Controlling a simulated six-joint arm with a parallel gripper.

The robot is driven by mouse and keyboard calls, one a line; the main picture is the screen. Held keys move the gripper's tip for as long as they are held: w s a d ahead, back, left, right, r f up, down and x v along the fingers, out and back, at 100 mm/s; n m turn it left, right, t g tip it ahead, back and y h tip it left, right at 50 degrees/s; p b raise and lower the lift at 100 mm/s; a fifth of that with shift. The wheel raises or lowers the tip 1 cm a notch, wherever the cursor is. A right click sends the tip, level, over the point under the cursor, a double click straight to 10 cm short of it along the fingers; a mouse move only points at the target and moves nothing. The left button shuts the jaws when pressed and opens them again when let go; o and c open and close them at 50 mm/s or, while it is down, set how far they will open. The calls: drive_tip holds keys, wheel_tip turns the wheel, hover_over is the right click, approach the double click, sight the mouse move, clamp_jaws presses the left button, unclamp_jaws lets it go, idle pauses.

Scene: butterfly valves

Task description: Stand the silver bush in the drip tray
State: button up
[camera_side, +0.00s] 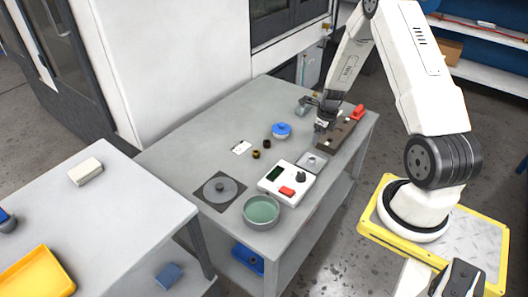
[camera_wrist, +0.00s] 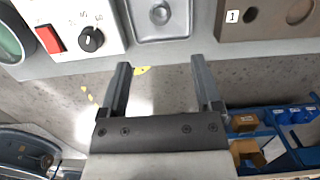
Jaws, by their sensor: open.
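The drip tray (camera_side: 311,166) is a shallow square silver tray on the grey table, beside the white control box. It also shows at the top of the wrist view (camera_wrist: 180,29). A small round silver piece (camera_wrist: 160,13) is inside it in the wrist view. It looks like the silver bush seen end-on, but I cannot tell it surely from a feature of the tray. My gripper (camera_wrist: 160,66) is open, with nothing between its fingers. In the side view my gripper (camera_side: 321,127) is above the table near the brown block, behind the tray.
The brown block (camera_wrist: 265,17) with round holes and a red part (camera_side: 357,112) is beside the tray. The control box (camera_side: 287,182), green bowl (camera_side: 262,209), blue part (camera_side: 281,130) and two small dark bushes (camera_side: 255,155) stand nearby. A grey disc (camera_side: 220,188) lies on a dark mat.

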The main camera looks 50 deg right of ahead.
drive_tip(key=w+a+r+n, duration=0.1)
drive_tip(key=a+r+n, duration=0.5)
drive_tip(key=a+n, duration=0.25)
drive_tip(key=w+a+r+n, duration=0.2)
drive_tip(key=a+r+n, duration=0.4)
drive_tip(key=a+n, duration=0.25)
drive_tip(key=s+a+r+n, duration=0.3)
drive_tip(key=a+n, duration=0.3)
drive_tip(key=n, duration=0.3)
drive_tip(key=s+a+r+n+t, duration=0.1)
drive_tip(key=s+a+r+n, duration=0.2)
drive_tip(key=n, duration=0.7)
drive_tip(key=shift+s+a, duration=1.15)
drive_tip(key=shift+a, duration=1.1)
